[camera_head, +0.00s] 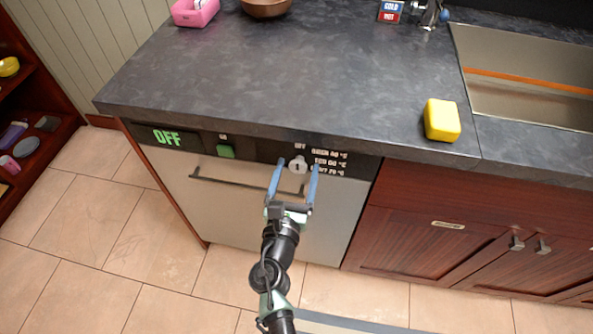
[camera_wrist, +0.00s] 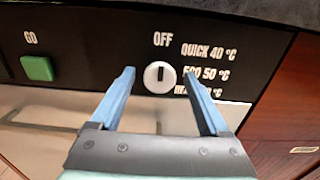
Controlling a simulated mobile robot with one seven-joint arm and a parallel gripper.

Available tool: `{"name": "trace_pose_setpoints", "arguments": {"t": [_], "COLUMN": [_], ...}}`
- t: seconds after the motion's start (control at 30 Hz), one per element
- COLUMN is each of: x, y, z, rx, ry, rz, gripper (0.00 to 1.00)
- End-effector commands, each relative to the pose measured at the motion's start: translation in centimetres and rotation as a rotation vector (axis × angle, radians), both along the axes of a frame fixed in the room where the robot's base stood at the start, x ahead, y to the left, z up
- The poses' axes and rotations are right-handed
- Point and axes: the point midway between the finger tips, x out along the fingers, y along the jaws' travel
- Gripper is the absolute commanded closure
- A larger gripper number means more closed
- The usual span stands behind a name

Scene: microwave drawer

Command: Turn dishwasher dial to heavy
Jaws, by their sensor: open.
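The dishwasher (camera_head: 225,201) stands under the dark counter, with a black control panel along its top. Its white round dial (camera_wrist: 160,77) has an upright slot mark pointing at OFF. Labels to the right read QUICK 40, ECO 50 and a lowest one partly covered by a finger. The dial (camera_head: 298,165) also shows in the head view. My gripper (camera_wrist: 161,82) is open, with one blue finger on each side of the dial; I cannot tell whether either finger touches it.
A green GO button (camera_wrist: 37,68) sits left of the dial. A bar handle (camera_head: 245,185) crosses the dishwasher door below the panel. The counter edge (camera_head: 400,150) overhangs the panel. A yellow block (camera_head: 442,120) lies near the sink (camera_head: 530,75). Wooden cabinets (camera_head: 430,232) stand to the right.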

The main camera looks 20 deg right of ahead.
Motion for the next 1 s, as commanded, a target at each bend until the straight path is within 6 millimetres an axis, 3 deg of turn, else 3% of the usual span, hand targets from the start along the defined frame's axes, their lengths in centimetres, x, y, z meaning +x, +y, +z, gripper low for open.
{"name": "trace_pose_setpoints", "arguments": {"t": [0.07,0.5,1.0], "x": [-0.01,-0.03,-0.02], "y": [0.01,0.03,0.05], "z": [0.01,0.02,-0.20], "rx": [0.000,0.000,0.105], "ry": [0.000,0.000,-0.072], "rz": [0.000,0.000,0.000], "gripper": [0.23,1.00,1.00]}}
